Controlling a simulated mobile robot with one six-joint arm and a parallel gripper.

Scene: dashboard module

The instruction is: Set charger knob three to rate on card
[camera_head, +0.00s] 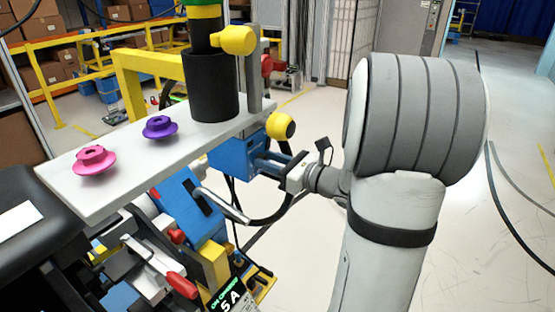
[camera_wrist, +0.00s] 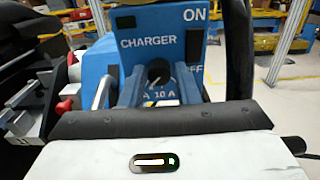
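The blue charger (camera_wrist: 150,43) faces the wrist camera, lettered "CHARGER", with "ON" and "OFF" at right. Its round dark knob (camera_wrist: 158,72) has a pale mark that seems to point down and left. "10 A" is printed below it; another "A" at left is partly hidden. My gripper (camera_wrist: 160,70) has blue fingers on either side of the knob, seemingly apart from it; contact is unclear. In the head view, my gripper (camera_head: 268,161) is at the blue charger box (camera_head: 232,153). A dark card (camera_head: 230,300) at the bottom reads "5 A" under small green lettering, partly cut off.
A pale shelf plate (camera_head: 130,165) above the charger bears a pink knob (camera_head: 92,159), a purple knob (camera_head: 159,127) and a black cylinder (camera_head: 210,85). A yellow ball (camera_head: 281,126) sits just above my gripper. Levers and clamps crowd the lower left. Floor at right is open.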

